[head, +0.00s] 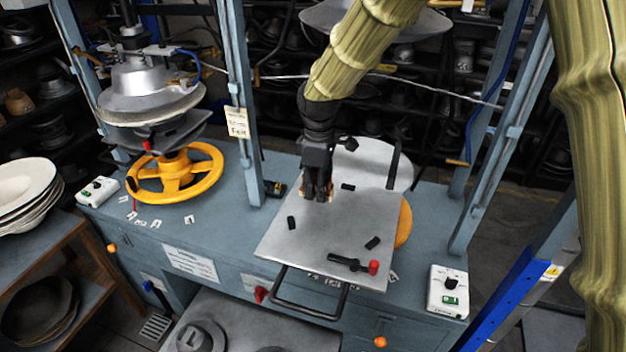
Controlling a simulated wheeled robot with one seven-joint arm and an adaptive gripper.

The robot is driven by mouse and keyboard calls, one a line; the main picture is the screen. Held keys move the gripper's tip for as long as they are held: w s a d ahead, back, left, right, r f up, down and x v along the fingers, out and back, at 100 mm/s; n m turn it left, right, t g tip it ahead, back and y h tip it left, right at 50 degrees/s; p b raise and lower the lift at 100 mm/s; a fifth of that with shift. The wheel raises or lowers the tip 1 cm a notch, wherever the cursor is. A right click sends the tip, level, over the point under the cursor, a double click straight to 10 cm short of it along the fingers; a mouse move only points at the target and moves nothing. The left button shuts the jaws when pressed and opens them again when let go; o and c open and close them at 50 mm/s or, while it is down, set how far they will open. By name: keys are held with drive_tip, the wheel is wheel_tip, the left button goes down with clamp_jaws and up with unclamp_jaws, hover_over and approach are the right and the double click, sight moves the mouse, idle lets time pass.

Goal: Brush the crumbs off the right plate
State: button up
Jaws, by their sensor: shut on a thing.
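The right plate (325,245) is a flat grey metal square on the blue-grey press bench. Small dark crumbs lie on it: one at the left (292,222), one at the right (372,242) and one near the back edge (347,187). My gripper (318,194) points down over the back left part of the plate. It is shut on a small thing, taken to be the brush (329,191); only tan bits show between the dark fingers. I cannot tell whether the brush touches the plate.
A black handle with a red end (352,264) lies at the plate's front right. A black bar handle (310,305) sticks out in front. Blue press posts (240,110) stand either side. A yellow handwheel (175,172) and white control box (448,292) flank the plate.

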drive_tip(key=shift+a+r, duration=0.1)
drive_tip(key=shift+r, duration=1.3)
